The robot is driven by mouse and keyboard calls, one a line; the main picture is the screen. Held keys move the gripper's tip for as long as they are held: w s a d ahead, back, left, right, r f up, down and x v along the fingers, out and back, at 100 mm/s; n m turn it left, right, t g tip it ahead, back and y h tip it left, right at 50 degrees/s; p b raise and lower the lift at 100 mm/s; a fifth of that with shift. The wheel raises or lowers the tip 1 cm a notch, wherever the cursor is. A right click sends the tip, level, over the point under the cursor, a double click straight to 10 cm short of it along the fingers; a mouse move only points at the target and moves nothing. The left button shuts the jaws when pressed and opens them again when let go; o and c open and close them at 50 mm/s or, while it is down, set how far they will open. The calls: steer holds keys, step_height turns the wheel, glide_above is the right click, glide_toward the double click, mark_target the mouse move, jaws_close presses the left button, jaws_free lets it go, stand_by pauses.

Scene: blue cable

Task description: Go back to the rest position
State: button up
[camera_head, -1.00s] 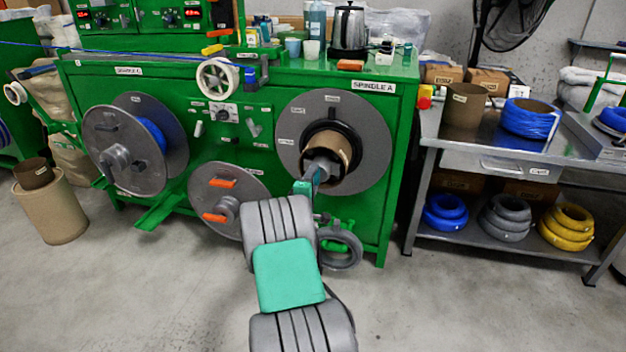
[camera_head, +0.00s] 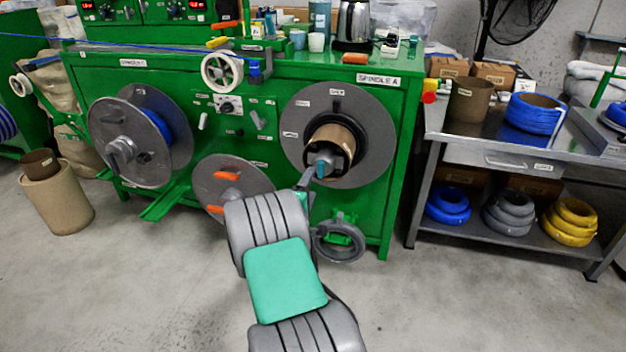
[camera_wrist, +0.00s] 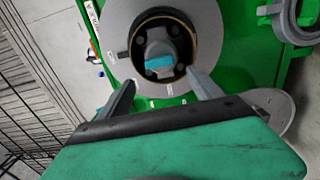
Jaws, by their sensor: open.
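My gripper (camera_wrist: 160,92) is open and empty in the wrist view, its two fingers apart in front of the spindle A disc (camera_wrist: 120,22). The hub (camera_wrist: 158,55) with a teal mark shows beyond the fingers, apart from them as far as I can tell. In the head view my arm reaches forward to the green machine, and its end is small and partly hidden near the grey spindle A disc (camera_head: 373,140). A brown cardboard core (camera_head: 333,134) sits on that spindle around the dark hub.
The left spindle disc (camera_head: 112,150) carries blue cable. A steel table (camera_head: 470,147) at right holds a blue coil (camera_head: 535,113) and a brown core (camera_head: 469,100), with several coils on its lower shelf. A cardboard cylinder (camera_head: 62,205) stands at left. The front floor is clear.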

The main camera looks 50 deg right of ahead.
steer(key=w+a+r+m+y+p, duration=0.4)
steer(key=a+r+p, duration=0.55)
steer(key=r, duration=0.25)
steer(key=a+r+m+y+p, duration=0.1)
steer(key=a+r+y+p, duration=0.2)
steer(key=a, duration=0.3)
steer(key=a+r+m+y+p, duration=0.1)
steer(key=a+r+y+p, duration=0.2)
steer(key=a, duration=0.4)
steer(key=s+a+r+g+y+p, duration=0.1)
steer(key=s+a+r+y+p, duration=0.1)
steer(key=s+a, duration=0.3)
steer(key=s+a+r+n+g+y+p, duration=0.1)
steer(key=s+a+r+p, duration=0.3)
steer(key=a, duration=0.8)
steer(key=s+a+r+g+y+p, duration=0.1)
steer(key=s+a+r+y+p, duration=0.2)
steer(key=s+a, duration=0.4)
steer(key=shift+a+r+g+y+p, duration=0.3)
steer(key=shift+a+r+g+p, duration=0.15)
steer(key=shift+a+p, duration=0.4)
steer(key=shift+s+d, duration=0.1)
steer(key=shift+d, duration=0.05)
steer(key=shift+c, duration=0.5)
